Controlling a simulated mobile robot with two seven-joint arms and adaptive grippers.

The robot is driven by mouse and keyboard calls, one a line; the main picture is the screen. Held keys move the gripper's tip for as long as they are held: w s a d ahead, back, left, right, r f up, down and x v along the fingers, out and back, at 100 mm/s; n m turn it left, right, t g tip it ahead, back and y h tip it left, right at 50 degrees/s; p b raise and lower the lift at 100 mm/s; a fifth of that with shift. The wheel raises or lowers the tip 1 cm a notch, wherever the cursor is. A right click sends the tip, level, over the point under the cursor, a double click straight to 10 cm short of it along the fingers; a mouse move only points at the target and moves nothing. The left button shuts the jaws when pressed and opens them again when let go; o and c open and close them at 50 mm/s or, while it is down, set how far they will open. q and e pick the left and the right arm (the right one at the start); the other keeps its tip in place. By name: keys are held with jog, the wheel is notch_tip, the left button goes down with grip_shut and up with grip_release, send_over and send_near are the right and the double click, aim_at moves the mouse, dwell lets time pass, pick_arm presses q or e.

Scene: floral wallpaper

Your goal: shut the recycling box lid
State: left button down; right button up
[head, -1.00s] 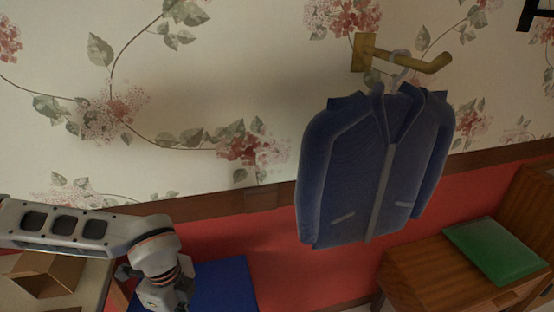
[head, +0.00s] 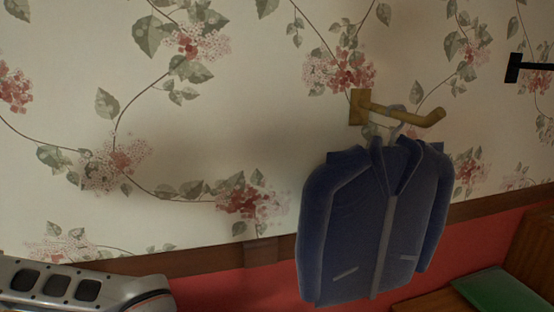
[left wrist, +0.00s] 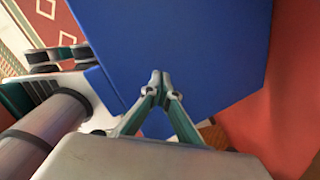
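A flat blue panel (left wrist: 190,45), which looks like the recycling box's lid, fills the upper middle of the left wrist view. The left gripper (left wrist: 160,76) is in front of it with its fingertips together and nothing visible between them. I cannot tell whether the tips touch the panel. The rest of the box and the lid's angle are not clear. In the head view only a link of my left arm shows at the lower left; the box and both grippers are out of that view. My right gripper shows in neither view.
A blue jacket (head: 345,220) hangs from a brass wall hook (head: 405,112). A green item (head: 500,290) lies on wooden furniture (head: 440,301) at the lower right. In the left wrist view a red surface (left wrist: 290,100) is right of the panel.

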pick_arm(q)
jog(key=shift+f, duration=0.1)
dwell(0.4)
jog(key=shift+f+b, duration=0.3)
jog(key=shift+f, duration=0.1)
jog(key=shift+f+b, duration=0.45)
jog(key=shift+f, duration=0.5)
jog(key=shift+f+b, duration=0.5)
jog(key=shift+f, duration=0.6)
jog(key=shift+f+b, duration=0.3)
jog(key=shift+f, duration=0.45)
notch_tip(320, 180, down, 4)
jog(key=shift+f+b, duration=0.25)
jog(key=shift+b, duration=0.45)
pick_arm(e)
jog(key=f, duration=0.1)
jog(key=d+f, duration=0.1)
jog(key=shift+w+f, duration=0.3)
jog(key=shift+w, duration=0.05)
